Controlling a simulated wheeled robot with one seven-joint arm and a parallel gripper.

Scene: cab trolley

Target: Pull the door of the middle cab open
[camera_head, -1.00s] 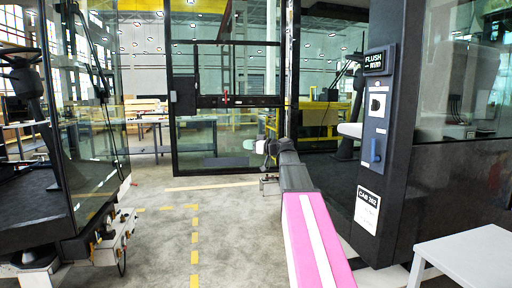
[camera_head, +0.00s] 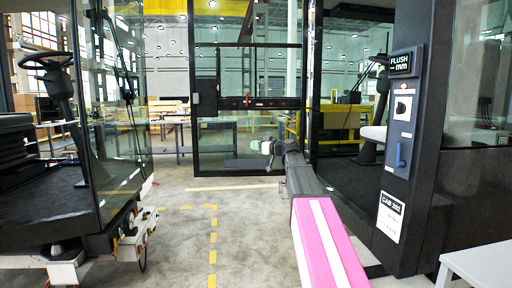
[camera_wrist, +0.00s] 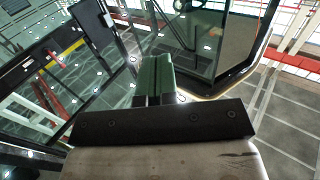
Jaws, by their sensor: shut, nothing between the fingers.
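The black-framed glass door (camera_head: 207,145) stands out across the aisle from a dark post at its right edge, swung away from the cab at the right, whose opening shows dark floor inside. A small red handle (camera_head: 247,99) sits on its crossbar. My gripper (camera_head: 262,147) is at the end of my pink-and-white arm, in front of the door's lower right part in the head view; whether it touches the door is unclear. In the wrist view its green fingers (camera_wrist: 153,72) are together with nothing between them. A dark door frame and a red bar show at the left there.
Another cab (camera_head: 40,200) with a steering wheel stands at the left, its glass edge and white step gear (camera_head: 140,235) jutting into the aisle. The floor (camera_head: 190,235) between is clear.

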